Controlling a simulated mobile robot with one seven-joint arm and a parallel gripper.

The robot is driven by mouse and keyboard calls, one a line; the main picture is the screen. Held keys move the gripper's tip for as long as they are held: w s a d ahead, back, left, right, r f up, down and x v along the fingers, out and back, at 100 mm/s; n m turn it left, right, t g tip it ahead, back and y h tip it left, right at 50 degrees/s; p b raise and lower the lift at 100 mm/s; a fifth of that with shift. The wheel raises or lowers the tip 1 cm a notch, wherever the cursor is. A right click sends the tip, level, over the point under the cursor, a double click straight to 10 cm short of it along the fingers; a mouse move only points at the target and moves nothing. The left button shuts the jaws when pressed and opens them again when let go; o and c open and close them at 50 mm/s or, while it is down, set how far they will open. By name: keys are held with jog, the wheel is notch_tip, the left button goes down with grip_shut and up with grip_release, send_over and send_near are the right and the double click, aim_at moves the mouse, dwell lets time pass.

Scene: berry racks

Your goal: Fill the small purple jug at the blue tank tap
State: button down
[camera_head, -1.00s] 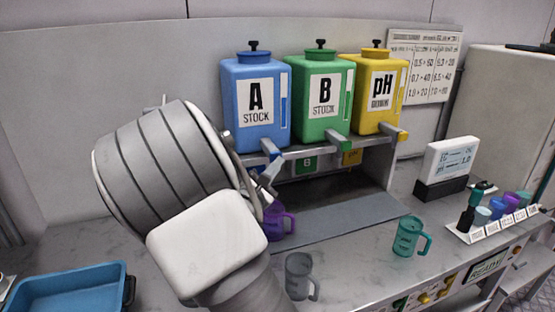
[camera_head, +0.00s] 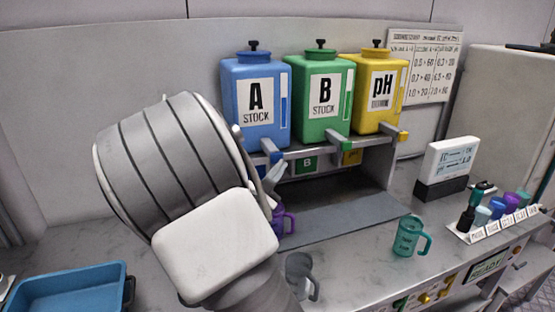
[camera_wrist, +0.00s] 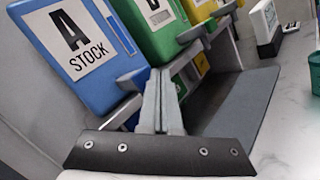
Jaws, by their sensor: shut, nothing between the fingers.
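The blue tank (camera_head: 255,105) labelled A STOCK stands at the left of the tank row, with its blue tap lever (camera_head: 276,157) at the front of the shelf. The small purple jug (camera_head: 289,222) stands below that tap, mostly hidden behind my arm; its handle side shows. My gripper (camera_head: 272,174) is shut and empty, close to the blue tap in the head view. In the wrist view my gripper's fingers (camera_wrist: 163,85) are together, beside the blue tap lever (camera_wrist: 133,79); I cannot tell whether they touch it. The jug is not visible in the wrist view.
A green tank (camera_head: 320,100) and a yellow tank (camera_head: 376,95) stand right of the blue one. A grey jug (camera_head: 300,275) and a teal jug (camera_head: 407,237) stand on the counter. A blue tray (camera_head: 68,290) lies at left, a rack of small cups (camera_head: 497,222) at right.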

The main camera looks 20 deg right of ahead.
jog(key=s, duration=0.5)
dwell(0.3)
dwell(0.4)
jog(key=s+d+f+m+g+y, duration=0.1)
jog(key=s+d+f+m+g, duration=0.1)
jog(key=s+d+m+g, duration=0.5)
jog(key=s+f+m+g+y, duration=0.1)
jog(key=s+m+g+y, duration=0.1)
jog(key=s+m+g, duration=0.6)
jog(key=s+a+r+m+t+y, duration=0.2)
jog(key=s+a+y, duration=0.3)
jog(key=a, duration=0.3)
jog(key=s+a+r+m+t+y, duration=0.1)
jog(key=s+a+t+y, duration=0.3)
jog(key=a, duration=0.4)
jog(key=shift+s+a+r+m+t+y, duration=0.2)
jog(key=shift+s+r+m+t+y, duration=0.2)
jog(key=shift+s+m+y, duration=0.35)
